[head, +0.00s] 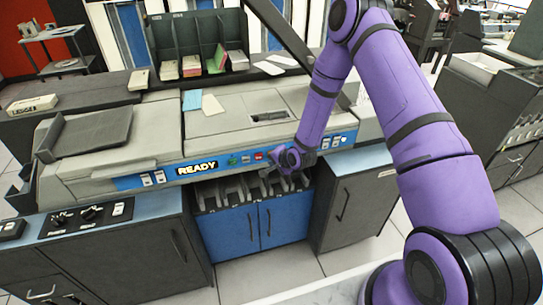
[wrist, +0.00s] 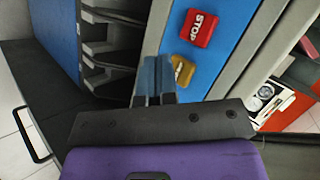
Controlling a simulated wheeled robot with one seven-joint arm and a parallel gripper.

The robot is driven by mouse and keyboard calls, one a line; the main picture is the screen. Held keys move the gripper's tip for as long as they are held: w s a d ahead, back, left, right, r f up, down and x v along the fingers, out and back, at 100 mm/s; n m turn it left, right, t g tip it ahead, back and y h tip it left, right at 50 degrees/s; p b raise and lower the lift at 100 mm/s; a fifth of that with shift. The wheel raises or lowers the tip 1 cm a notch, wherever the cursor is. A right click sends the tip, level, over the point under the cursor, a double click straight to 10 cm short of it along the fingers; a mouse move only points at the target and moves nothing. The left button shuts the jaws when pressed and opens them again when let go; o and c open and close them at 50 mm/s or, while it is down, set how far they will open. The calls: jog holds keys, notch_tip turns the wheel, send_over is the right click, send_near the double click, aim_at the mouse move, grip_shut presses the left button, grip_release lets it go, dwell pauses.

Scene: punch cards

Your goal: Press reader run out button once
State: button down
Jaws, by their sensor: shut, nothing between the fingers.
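The reader's blue control strip (head: 217,165) runs along the machine's front, with a lit READY sign (head: 197,168). In the wrist view the red button reads STOP (wrist: 198,28). An amber button (wrist: 182,70) lies nearer my fingers, partly hidden, its label unreadable. My gripper (wrist: 157,68) is shut and empty, its tips just beside the amber button; contact cannot be told. In the head view my gripper (head: 270,171) is at the strip's lower edge, right of the red button.
Card stacker slots (head: 232,190) open just below the strip, above blue cabinet doors (head: 232,232). A dark grey cabinet (head: 352,205) stands to the right. White switches (head: 330,143) sit on the strip right of my gripper. Floor in front is clear.

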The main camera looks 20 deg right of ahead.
jog(key=shift+w, duration=0.2)
jog(key=shift+w, duration=0.25)
jog(key=shift+w, duration=0.4)
dwell(1.0)
jog(key=shift+s, duration=3.35)
jog(key=shift+r, duration=0.1)
